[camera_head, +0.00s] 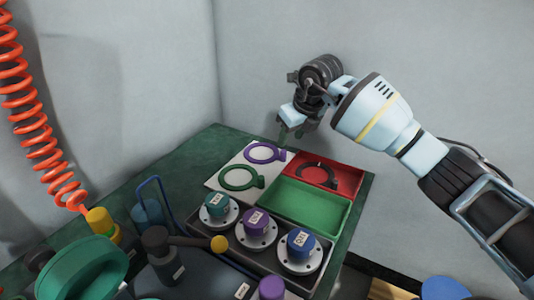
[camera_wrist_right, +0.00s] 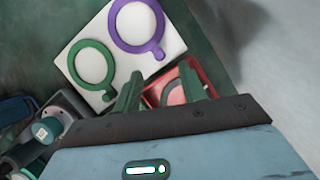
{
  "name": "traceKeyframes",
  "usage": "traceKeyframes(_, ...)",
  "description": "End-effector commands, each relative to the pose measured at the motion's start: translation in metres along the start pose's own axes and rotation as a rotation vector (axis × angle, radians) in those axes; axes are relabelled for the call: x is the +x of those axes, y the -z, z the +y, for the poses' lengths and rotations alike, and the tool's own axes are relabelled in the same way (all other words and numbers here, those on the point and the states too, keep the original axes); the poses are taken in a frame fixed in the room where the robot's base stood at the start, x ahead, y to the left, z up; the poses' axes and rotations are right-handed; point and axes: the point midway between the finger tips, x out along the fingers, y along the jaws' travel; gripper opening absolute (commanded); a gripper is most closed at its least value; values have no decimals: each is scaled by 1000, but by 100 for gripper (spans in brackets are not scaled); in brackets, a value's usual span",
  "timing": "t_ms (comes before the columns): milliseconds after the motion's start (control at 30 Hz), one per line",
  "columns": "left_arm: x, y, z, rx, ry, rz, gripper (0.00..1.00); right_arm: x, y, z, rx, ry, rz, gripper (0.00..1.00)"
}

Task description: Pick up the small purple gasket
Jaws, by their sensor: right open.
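The purple gasket (camera_head: 281,156) is a flat ring with a small tab. It lies on the far part of a white panel (camera_head: 219,184). In the right wrist view the purple gasket (camera_wrist_right: 158,51) is at the top, its tab towards the gripper. My right gripper (camera_head: 292,132) is open and empty, above and just to the right of the panel's far end. In the right wrist view its two fingers (camera_wrist_right: 160,88) point up the picture, apart, short of the purple gasket and not touching it. My left gripper does not show.
A green gasket (camera_head: 258,182) lies beside the purple one. A red tray (camera_head: 351,179) with a dark ring and an empty green tray (camera_head: 314,205) stand to the right. Several capped flanges sit in a dark tray (camera_head: 319,279) in front. Grey walls close the back.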

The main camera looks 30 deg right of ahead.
Motion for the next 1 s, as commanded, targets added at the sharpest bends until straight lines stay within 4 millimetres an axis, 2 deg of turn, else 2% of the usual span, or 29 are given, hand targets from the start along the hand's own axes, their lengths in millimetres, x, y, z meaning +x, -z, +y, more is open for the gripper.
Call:
traceKeyframes(33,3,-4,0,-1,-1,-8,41,10,2,0,0,-1,4,42)
traceKeyframes(100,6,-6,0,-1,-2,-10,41,17,2,1,0,-2,5,42)
traceKeyframes(367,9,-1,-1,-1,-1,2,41,23,2,1,-1,-1,3,42)
traceKeyframes(700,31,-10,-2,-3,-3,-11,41,68,7,2,0,-2,5,42)
traceKeyframes(1000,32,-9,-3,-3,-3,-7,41,69,6,1,-1,0,1,40)
